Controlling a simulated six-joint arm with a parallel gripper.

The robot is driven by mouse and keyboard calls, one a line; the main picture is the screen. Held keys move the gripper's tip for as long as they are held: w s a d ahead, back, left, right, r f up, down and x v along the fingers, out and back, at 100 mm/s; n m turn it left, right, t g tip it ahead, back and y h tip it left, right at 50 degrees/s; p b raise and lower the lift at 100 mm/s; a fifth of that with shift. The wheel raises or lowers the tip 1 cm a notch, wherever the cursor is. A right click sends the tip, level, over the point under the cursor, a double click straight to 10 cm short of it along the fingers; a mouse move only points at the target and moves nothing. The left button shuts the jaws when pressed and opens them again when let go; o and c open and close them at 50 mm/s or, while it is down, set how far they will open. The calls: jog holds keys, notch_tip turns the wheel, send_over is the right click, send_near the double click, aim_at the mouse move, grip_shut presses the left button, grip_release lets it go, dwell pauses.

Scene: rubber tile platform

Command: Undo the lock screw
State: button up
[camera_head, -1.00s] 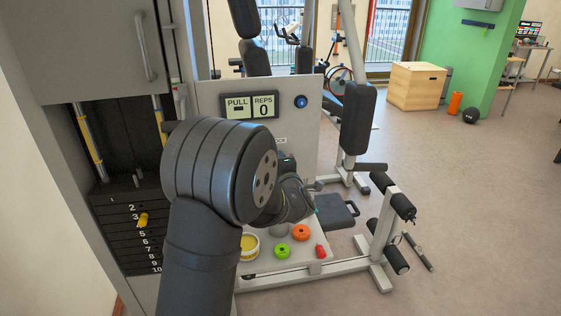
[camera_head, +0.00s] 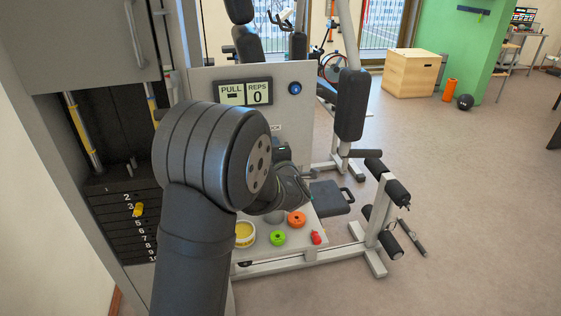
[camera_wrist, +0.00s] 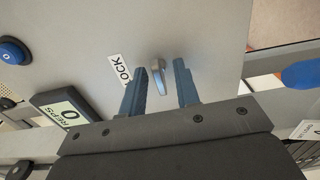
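The lock screw (camera_wrist: 158,75), a small silver lever-like handle, sticks out of the grey panel beside the LOCK label (camera_wrist: 121,71) in the wrist view. My gripper (camera_wrist: 160,68) is open, with one blue-grey finger on each side of the handle and a visible gap to both. I cannot tell how deep the handle sits between the fingers. In the head view my arm covers the lock screw and the fingers; only part of the label (camera_head: 276,128) shows.
A shelf below holds a yellow tub (camera_head: 245,234), a green ring (camera_head: 278,238), an orange ring (camera_head: 297,219) and a small red object (camera_head: 316,238). A weight stack (camera_head: 125,225) stands at left.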

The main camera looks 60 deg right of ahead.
jog(key=v, duration=1.7)
jog(key=shift+w+r, duration=0.1)
jog(key=x, duration=1.7)
jog(key=shift+w+d, duration=0.15)
jog(key=shift+d, duration=0.05)
